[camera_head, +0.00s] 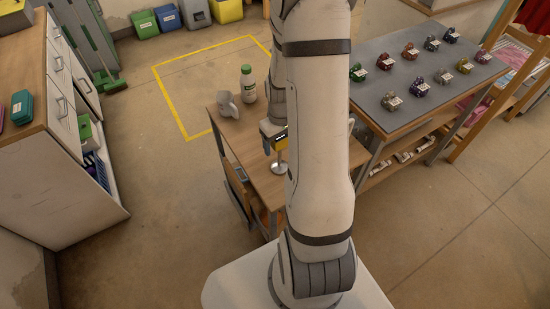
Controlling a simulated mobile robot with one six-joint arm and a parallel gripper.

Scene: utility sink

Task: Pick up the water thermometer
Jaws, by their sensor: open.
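My gripper (273,146) is open and points down over the small wooden table (245,137), left of my arm's large white link. Directly below it is a small pale round piece with a thin upright stem (279,168). This may be the water thermometer, but it is too small to be sure. The stem's top meets the yellow part at the gripper, and I cannot tell whether the fingers touch it. My arm hides the table's right part.
A white bottle with a green cap (248,84) and a grey-white jug (227,104) stand at the table's far end. A grey-topped workbench (412,104) with several coloured clustered items is at right. A drawer cabinet (62,85) is at left. Floor lies clear between.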

